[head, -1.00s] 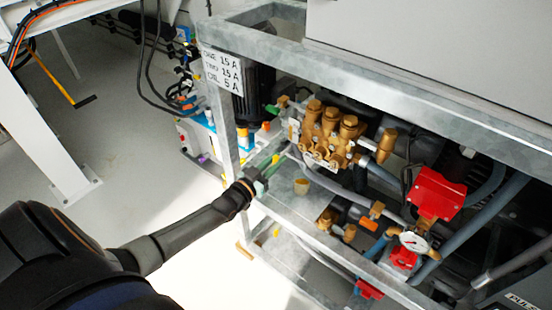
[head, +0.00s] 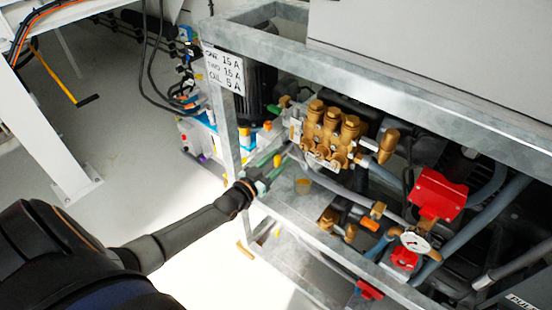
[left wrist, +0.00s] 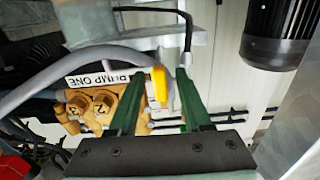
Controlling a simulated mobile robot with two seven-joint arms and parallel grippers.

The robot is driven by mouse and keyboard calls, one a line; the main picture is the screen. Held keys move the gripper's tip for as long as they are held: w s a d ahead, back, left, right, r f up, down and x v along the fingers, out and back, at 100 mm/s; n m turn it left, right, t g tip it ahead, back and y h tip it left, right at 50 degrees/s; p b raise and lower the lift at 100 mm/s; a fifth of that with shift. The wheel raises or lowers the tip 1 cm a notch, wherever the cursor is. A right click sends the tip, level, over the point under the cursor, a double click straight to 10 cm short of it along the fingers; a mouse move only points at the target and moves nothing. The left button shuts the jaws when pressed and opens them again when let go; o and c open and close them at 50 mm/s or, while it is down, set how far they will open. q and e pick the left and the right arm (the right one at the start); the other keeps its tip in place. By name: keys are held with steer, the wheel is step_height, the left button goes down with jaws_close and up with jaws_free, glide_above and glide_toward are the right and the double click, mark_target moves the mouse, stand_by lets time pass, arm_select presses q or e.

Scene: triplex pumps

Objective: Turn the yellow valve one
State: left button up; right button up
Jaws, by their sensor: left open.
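The yellow valve handle (left wrist: 159,84) shows upright in the left wrist view, next to the label PUMP ONE (left wrist: 104,78) and brass pump parts (left wrist: 90,108). My left gripper (left wrist: 158,97) is open, with one green finger on each side of the handle. The handle lies between the fingertips, nearer the left finger; I cannot tell whether either finger touches it. In the head view my left gripper (head: 270,168) reaches into the metal frame beside the brass pump (head: 330,132), and a small yellow spot (head: 277,160) shows between its fingers. My right gripper is not in view.
A galvanized frame (head: 400,85) surrounds the pump, with a post (head: 222,120) close to my left gripper. A red box (head: 437,195), a pressure gauge (head: 414,241) and hoses are at the right. Floor left of the frame is open. A black cylinder (left wrist: 278,33) is at upper right in the wrist view.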

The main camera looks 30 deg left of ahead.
arm_select(q)
steer(key=s+a+p, duration=0.1)
steer(key=s+p, duration=0.2)
steer(key=s, duration=0.9)
steer(key=shift+s, duration=0.25)
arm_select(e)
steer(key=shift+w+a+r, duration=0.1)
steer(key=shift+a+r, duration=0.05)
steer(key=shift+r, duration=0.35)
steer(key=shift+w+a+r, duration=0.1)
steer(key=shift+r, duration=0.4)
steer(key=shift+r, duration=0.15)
